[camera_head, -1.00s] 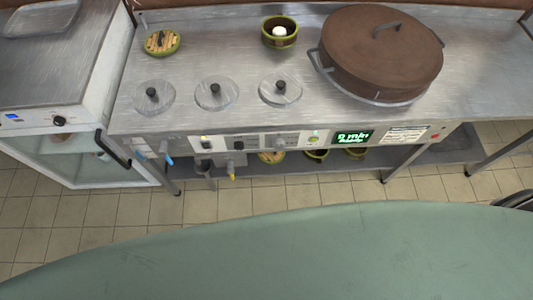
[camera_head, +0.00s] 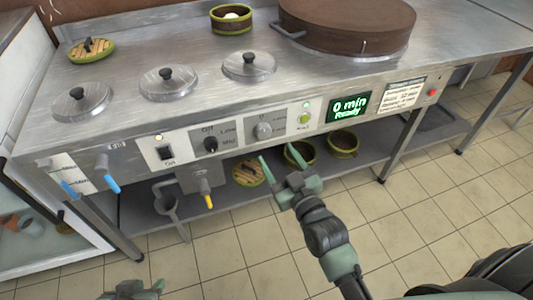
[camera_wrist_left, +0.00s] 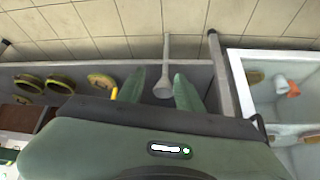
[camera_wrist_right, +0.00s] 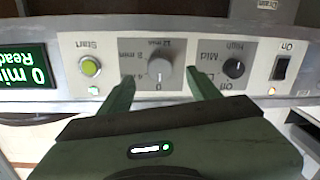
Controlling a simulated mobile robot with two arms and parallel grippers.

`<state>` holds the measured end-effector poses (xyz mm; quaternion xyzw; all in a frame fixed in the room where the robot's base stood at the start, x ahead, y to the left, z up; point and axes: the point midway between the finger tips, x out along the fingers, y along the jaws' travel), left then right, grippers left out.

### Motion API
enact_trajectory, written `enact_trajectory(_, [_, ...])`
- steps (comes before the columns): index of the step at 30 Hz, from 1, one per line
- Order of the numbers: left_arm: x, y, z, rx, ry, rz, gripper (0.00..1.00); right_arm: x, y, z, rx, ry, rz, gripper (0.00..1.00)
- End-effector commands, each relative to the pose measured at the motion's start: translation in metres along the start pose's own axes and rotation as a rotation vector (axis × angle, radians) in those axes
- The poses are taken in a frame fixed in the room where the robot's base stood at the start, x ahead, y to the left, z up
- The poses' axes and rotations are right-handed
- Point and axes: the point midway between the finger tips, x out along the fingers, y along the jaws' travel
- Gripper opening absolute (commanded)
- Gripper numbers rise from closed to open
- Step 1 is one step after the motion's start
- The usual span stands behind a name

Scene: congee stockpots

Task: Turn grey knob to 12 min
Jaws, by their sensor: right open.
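The grey knob (camera_head: 263,131) is on the front panel of the steel counter, between the black knob and the green start button. In the right wrist view the grey knob (camera_wrist_right: 160,70) appears upside down, with 0 below it and the 4, 8 and 12 min marks around it. The display (camera_head: 348,108) reads 0 min, Ready. My right gripper (camera_head: 278,157) is open in front of and below the knob; in the right wrist view its fingers are apart, one on each side of the knob, not visibly touching it. My left gripper (camera_wrist_left: 160,90) is open and empty, low at the left.
A black Low/Mid/High knob (camera_head: 210,144) and an on switch (camera_head: 166,153) are left of the grey knob. The start button (camera_head: 305,118) is to its right. Taps with blue and yellow handles stick out from the counter front. A large brown-lidded pot (camera_head: 345,22) stands on top.

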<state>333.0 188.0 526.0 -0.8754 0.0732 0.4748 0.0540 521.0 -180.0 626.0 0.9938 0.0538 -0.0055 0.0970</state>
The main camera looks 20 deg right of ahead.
Motion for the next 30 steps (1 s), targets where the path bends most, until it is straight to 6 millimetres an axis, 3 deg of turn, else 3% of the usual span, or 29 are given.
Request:
enact_trajectory(5, [-0.003,0.001,-0.012,0.001,0.058,0.002,0.35,0.010,0.003,-0.008,-0.004,0.025,0.008,0.62])
enact_trajectory(18, [-0.004,0.010,-0.082,0.007,0.375,0.020,0.35,0.069,0.003,-0.008,-0.003,0.023,0.008,0.62])
enact_trajectory(30, [-0.008,0.011,-0.093,0.008,0.430,0.023,0.35,0.077,0.003,-0.009,-0.003,0.021,0.007,0.62])
